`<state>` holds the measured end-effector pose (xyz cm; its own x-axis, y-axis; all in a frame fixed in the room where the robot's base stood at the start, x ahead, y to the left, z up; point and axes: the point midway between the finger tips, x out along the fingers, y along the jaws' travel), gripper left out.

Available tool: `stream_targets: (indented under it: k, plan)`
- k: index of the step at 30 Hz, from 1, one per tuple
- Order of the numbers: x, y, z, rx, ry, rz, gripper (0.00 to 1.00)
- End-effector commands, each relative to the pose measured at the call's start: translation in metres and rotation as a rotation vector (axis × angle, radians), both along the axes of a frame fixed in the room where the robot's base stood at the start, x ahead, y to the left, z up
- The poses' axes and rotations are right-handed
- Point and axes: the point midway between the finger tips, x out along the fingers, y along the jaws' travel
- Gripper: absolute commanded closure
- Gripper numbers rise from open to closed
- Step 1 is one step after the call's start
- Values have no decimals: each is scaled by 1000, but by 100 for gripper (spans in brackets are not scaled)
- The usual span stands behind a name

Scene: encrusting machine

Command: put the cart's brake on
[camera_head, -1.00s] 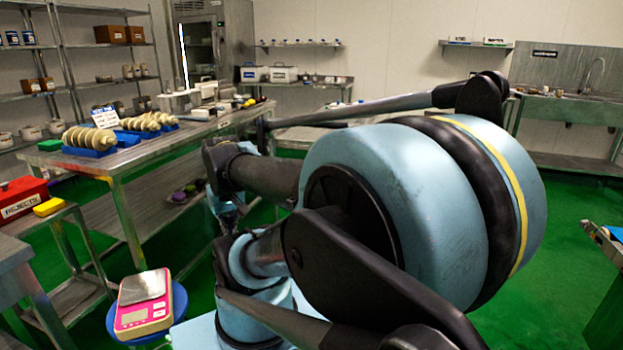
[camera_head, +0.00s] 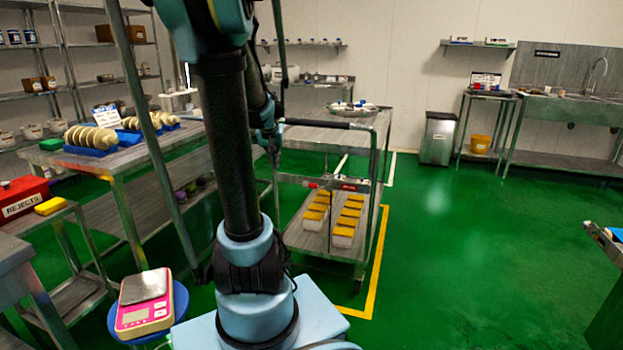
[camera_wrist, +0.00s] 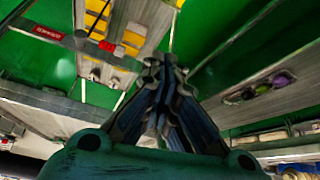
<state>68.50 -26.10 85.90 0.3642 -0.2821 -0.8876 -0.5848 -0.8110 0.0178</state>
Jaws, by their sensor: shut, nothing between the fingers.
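The cart (camera_head: 372,150) is a grey metal trolley in the middle of the head view, with a dark push handle along its near top edge. A crossbar below the handle carries small red pieces (camera_head: 350,187). Red pieces also show in the wrist view (camera_wrist: 106,46). I cannot tell for sure which is the brake or how it is set. My gripper (camera_head: 272,150) hangs by the near left corner of the cart. In the wrist view my gripper (camera_wrist: 166,62) is shut and empty, its fingertips apart from the red piece.
Several yellow-lidded tubs (camera_head: 343,232) stand on the cart's lower shelf. A yellow floor line (camera_head: 376,265) runs along its right side. A long worktable (camera_head: 120,160) is at the left, a pink scale (camera_head: 144,302) at the front. Green floor at the right is free.

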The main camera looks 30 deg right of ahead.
Motion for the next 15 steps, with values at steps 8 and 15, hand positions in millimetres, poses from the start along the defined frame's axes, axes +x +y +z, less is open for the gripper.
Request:
stream_targets:
  k: [8,15]
  plan:
    - [34,-109,-10,-37,-60,-156,100]
    - [42,-164,-19,-58,-87,-227,100]
